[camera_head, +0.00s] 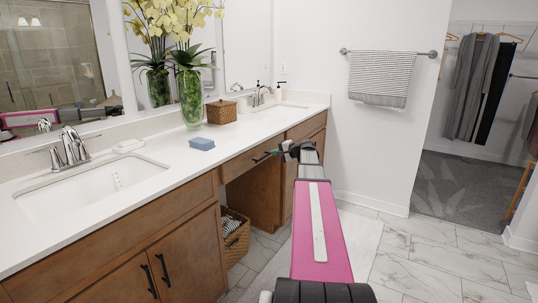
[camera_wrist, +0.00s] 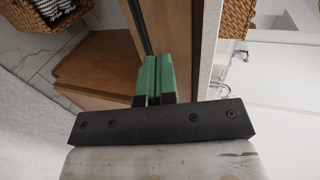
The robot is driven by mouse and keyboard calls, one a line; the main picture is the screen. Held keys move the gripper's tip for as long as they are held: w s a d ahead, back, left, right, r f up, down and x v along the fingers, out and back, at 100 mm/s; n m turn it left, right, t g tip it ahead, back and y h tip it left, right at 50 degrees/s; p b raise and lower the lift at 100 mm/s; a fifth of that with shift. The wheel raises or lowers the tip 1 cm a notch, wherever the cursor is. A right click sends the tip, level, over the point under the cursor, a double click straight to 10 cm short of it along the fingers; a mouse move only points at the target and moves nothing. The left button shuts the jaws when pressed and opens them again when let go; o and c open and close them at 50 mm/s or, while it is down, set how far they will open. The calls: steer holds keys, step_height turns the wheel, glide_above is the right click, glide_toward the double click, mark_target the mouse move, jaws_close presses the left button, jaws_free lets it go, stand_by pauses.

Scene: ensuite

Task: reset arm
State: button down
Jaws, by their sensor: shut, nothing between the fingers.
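My arm (camera_head: 322,235), with a pink link, reaches forward from the bottom of the head view toward the vanity. My gripper (camera_head: 286,147) is at its end, beside the front edge of the counter near the wooden drawers. In the wrist view the green fingers of my gripper (camera_wrist: 155,76) are together, with nothing between them. The brown wooden vanity front (camera_wrist: 180,35) shows beyond them. I cannot tell whether the fingertips touch it.
A wicker basket (camera_head: 236,235) stands under the vanity. The tiled floor (camera_head: 440,255) at right is clear.

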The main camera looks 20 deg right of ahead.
steer(key=s+a+f+n+g+h, duration=0.1)
steer(key=s+a+f+n+g, duration=0.25)
steer(key=s+a+f, duration=0.5)
steer(key=s+a+f+n+g+h, duration=0.2)
steer(key=s+a+f+g, duration=0.3)
steer(key=a+f, duration=0.55)
steer(key=s+a+f+n+g+h, duration=0.1)
steer(key=s+a+f+n+h, duration=0.1)
steer(key=s, duration=0.7)
steer(key=s+a+f+n+g+h, duration=0.2)
steer(key=s+a+f+n+h, duration=0.1)
steer(key=s+a+f, duration=0.2)
steer(key=s+a, duration=0.2)
steer(key=s, duration=0.2)
steer(key=shift+s+a+h, duration=0.15)
steer(key=shift+a+h, duration=0.05)
steer(key=shift+h, duration=0.1)
